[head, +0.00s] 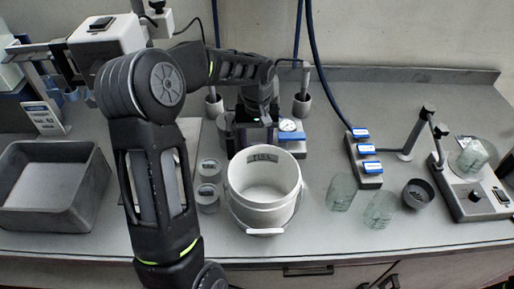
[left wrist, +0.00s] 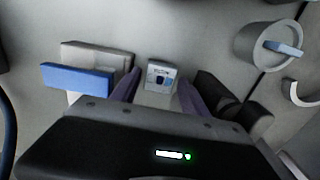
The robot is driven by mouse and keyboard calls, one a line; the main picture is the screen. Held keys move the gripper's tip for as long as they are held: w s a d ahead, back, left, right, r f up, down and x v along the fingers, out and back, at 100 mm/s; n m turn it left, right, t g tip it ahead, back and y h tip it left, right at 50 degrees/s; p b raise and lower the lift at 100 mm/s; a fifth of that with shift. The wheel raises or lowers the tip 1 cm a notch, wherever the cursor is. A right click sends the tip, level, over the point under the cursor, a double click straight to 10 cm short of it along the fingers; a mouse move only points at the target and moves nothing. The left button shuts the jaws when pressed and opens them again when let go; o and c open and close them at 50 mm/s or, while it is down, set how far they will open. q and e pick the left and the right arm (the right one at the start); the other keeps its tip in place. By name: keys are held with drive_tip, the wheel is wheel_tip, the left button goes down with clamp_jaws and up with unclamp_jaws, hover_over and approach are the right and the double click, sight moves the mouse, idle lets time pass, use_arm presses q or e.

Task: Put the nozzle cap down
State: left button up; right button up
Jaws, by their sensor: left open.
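My left gripper (head: 255,138) is at the back middle of the bench, behind the white bucket (head: 264,180). In the left wrist view its two fingers (left wrist: 159,92) are apart. A small pale block with a label and a dark spot (left wrist: 160,75) shows between and beyond the fingertips, apparently untouched. I cannot tell whether this is the nozzle cap. No nozzle cap can be made out for certain in the head view, where my arm and gripper hide part of the bench. My right gripper is not in view.
A grey bin (head: 52,225) stands at the left. Two small pots (head: 208,183) stand left of the bucket. Glass beakers (head: 341,192), a dark cup (head: 417,193) and a blue-labelled block (head: 364,160) are to the right. A round gauge (head: 288,126) is close to the gripper.

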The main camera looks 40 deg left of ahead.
use_arm(q)
drive_tip(key=shift+f, duration=0.5)
drive_tip(key=shift+c, duration=0.5)
clamp_jaws()
